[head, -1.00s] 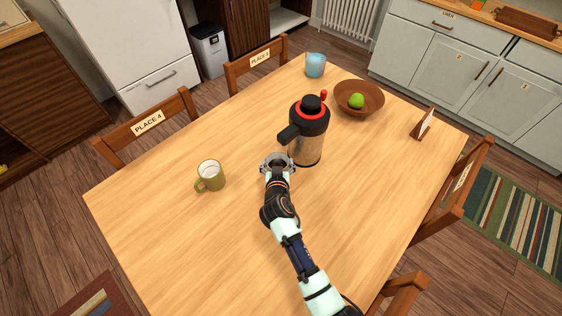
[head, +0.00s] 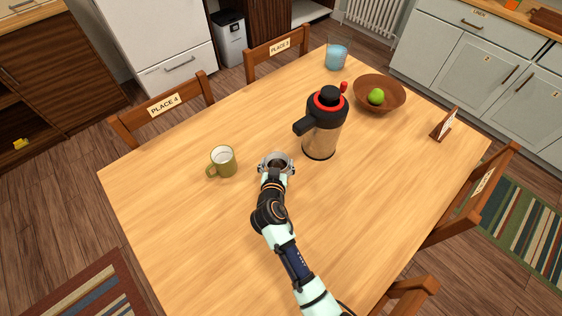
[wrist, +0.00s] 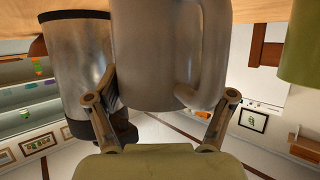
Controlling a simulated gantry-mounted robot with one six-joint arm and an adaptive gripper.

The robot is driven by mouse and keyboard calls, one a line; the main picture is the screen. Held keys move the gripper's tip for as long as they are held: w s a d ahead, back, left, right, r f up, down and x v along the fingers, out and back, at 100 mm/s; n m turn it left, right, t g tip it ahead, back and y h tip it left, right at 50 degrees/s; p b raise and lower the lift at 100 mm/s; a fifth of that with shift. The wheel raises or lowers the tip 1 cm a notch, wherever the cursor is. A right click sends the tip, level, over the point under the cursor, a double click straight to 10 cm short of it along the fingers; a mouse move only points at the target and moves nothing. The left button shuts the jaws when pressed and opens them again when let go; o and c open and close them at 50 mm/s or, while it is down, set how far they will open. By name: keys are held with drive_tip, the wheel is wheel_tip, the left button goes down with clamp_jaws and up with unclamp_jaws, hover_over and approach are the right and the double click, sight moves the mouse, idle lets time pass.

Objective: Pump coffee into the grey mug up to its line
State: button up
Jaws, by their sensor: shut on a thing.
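My gripper (head: 276,167) is shut on the grey mug (wrist: 155,55), with one finger on each side of it in the wrist view. That view is upside down, and the mug's handle is on the right. In the head view the mug's opening faces up and looks dark inside; its line and any coffee level cannot be made out. The pump pot (head: 321,136), steel with a black top and red ring, stands on the table just right of and beyond the mug. Its black spout points left, above and apart from the mug. Whether the mug touches the table is unclear.
An olive-green mug (head: 223,162) with pale contents stands left of my gripper. A brown bowl (head: 393,98) with a green apple (head: 376,97), a blue glass (head: 337,54) and a small stand (head: 444,124) are farther back. The table's (head: 180,230) front left is clear.

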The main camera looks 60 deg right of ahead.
drive_tip(key=shift+w+a+r, duration=0.1)
drive_tip(key=shift+a, duration=0.1)
drive_tip(key=shift+r, duration=0.1)
drive_tip(key=shift+r+p, duration=1.45)
drive_tip(key=shift+r, duration=0.45)
drive_tip(key=shift+r, duration=0.1)
